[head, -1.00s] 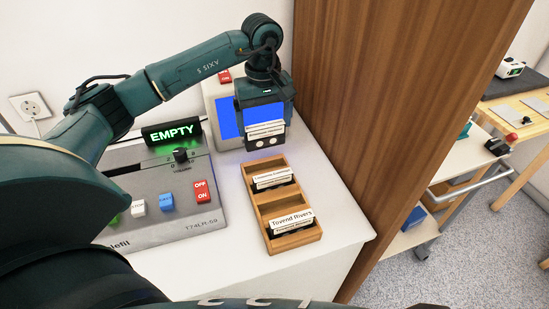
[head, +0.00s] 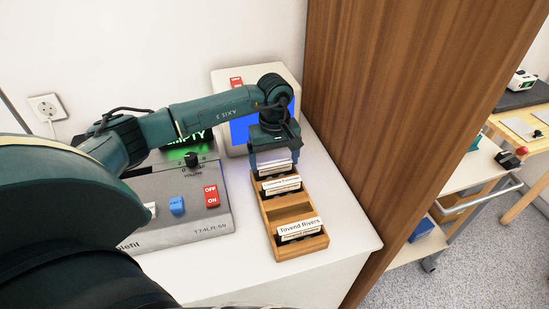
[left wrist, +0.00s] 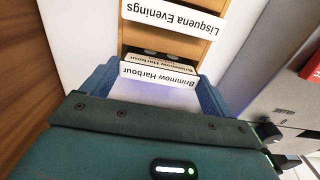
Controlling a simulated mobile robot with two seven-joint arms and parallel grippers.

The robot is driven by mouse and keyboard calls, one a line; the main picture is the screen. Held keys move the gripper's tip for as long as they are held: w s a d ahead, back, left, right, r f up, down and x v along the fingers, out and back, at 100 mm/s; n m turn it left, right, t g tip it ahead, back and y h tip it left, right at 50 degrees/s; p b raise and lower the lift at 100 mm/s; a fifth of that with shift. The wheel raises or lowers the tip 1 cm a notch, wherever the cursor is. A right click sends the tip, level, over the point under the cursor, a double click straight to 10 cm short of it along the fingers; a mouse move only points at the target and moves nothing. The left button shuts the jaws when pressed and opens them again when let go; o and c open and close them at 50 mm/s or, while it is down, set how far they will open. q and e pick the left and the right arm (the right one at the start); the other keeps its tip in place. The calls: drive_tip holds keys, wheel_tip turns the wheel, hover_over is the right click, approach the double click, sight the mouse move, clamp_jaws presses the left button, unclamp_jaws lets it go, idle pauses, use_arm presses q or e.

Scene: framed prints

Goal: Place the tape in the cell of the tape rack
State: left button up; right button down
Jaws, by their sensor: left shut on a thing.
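My left gripper (head: 274,168) is shut on a tape with a white label (head: 275,165). In the left wrist view the label on this tape (left wrist: 160,74) reads "Brimmow Harbour", between the blue fingers (left wrist: 155,84). The gripper is at the far end of the wooden tape rack (head: 287,211), with the tape at or just over the far cell. I cannot tell how deep it sits. The "Lisquena Evenings" tape (head: 282,184) stands in the rack just nearer, and also shows in the left wrist view (left wrist: 170,16). The "Tovend Rivers" tape (head: 300,229) is in the near cell. My right gripper is not in view.
A grey tape machine (head: 185,205) with coloured buttons and a lit sign (head: 189,142) stands left of the rack. A white box with a blue screen (head: 238,130) is behind the gripper. A wooden panel (head: 390,120) rises on the right. The white tabletop (head: 350,235) is clear near the rack.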

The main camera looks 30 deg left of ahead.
sight(274, 163)
use_arm(q)
drive_tip(key=shift+f, duration=0.2)
drive_tip(key=o, duration=0.8)
drive_tip(key=shift+r, duration=0.1)
drive_tip(key=shift+r, duration=0.1)
drive_tip(key=shift+r, duration=0.2)
wheel_tip(274, 163, up, 12)
drive_tip(key=shift+f+b, duration=0.1)
drive_tip(key=shift+b, duration=0.2)
